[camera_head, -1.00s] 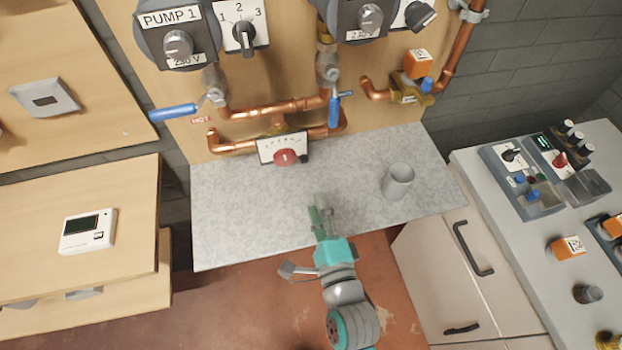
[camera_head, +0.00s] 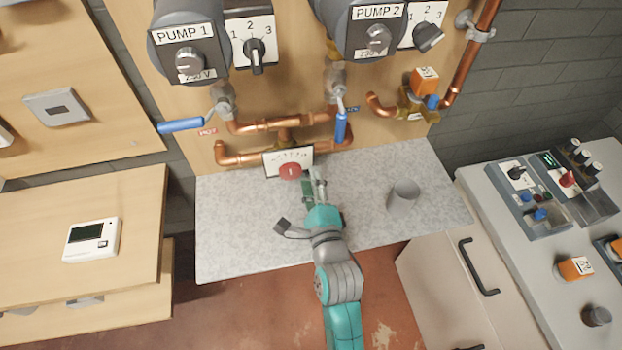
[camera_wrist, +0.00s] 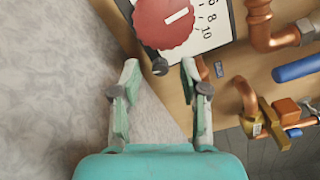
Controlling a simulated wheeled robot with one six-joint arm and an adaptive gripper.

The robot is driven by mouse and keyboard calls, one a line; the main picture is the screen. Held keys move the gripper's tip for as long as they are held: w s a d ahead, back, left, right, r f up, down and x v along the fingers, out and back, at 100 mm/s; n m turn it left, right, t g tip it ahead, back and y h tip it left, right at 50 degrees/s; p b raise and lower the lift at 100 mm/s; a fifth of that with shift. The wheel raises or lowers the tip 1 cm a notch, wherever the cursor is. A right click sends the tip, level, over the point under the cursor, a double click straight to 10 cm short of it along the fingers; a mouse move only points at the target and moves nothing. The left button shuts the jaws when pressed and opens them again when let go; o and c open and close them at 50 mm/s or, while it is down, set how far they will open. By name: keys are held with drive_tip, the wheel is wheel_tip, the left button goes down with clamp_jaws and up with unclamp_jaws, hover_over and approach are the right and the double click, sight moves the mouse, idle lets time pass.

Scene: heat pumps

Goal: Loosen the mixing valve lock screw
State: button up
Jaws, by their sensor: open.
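The mixing valve has a round red knob (camera_head: 290,171) with a white mark, in front of a white scale plate (camera_head: 279,157) on the pipework. In the wrist view the red knob (camera_wrist: 165,22) is at the top. The small dark lock screw (camera_wrist: 160,67) sticks out just below it, beside the scale plate's lower corner. My gripper (camera_wrist: 159,78) is open, with one finger on either side of the screw's line and nothing between the fingers. I cannot tell whether the tips reach around the screw. In the head view my gripper (camera_head: 313,182) hides the screw.
A grey cup (camera_head: 403,197) stands on the speckled worktop (camera_head: 240,235) to the right of my arm. A blue valve lever (camera_head: 341,127) hangs above right of the red knob. Copper pipes (camera_head: 250,157) run behind the scale plate. The worktop's left part is clear.

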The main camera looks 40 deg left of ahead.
drive_tip(key=shift+w+a, duration=0.25)
drive_tip(key=shift+a, duration=0.05)
drive_tip(key=shift+c, duration=0.2)
clamp_jaws()
drive_tip(key=n, duration=0.4)
drive_tip(key=shift+n, duration=0.3)
drive_tip(key=shift+o, duration=0.2)
unclamp_jaws()
